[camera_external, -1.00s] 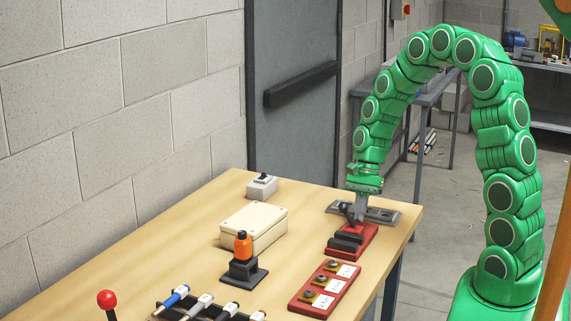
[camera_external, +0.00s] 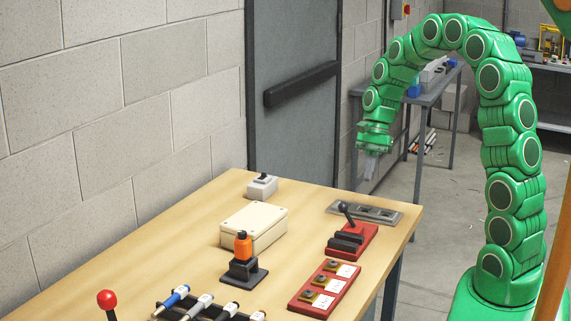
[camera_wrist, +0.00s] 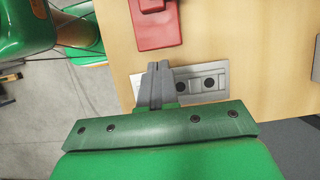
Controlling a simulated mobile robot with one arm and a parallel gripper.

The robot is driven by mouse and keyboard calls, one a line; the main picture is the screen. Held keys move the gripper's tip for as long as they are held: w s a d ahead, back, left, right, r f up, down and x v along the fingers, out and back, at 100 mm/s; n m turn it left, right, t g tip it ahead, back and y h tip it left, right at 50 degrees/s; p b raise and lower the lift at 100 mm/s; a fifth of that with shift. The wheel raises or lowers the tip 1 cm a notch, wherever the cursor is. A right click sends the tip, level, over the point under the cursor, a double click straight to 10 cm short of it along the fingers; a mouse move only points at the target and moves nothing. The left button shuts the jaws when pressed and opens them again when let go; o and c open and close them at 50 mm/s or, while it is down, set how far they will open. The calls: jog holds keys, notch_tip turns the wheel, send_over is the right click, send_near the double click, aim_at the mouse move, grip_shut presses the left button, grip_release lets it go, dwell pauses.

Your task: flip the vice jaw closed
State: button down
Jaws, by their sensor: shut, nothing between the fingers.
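The vice (camera_external: 350,243) has a red base with dark jaw blocks and stands near the right edge of the wooden table. Its dark lever (camera_external: 347,213) sticks up, tilted toward the upper left. From this angle I cannot tell whether the jaws touch. Part of the red base (camera_wrist: 155,28) shows at the top of the wrist view. My gripper (camera_external: 371,178) is raised behind the vice, beyond the table's far edge, and touches nothing. In the wrist view its grey fingers (camera_wrist: 158,68) are together and empty, overlapping the left end of a grey plate.
The grey plate with round holes (camera_external: 378,214) lies behind the vice. A red switch panel (camera_external: 325,290), an orange-topped device (camera_external: 243,262), a cream box (camera_external: 268,235) and a small grey switch box (camera_external: 262,186) share the table (camera_external: 195,235). The table's middle has bare room.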

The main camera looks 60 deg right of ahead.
aim_at(352, 233)
jog(key=x, duration=0.9)
jog(key=shift+s+f, duration=0.1)
jog(key=shift+f, duration=0.3)
jog(key=a, duration=0.3)
jog(key=shift+f, duration=0.1)
jog(key=shift+a, duration=0.6)
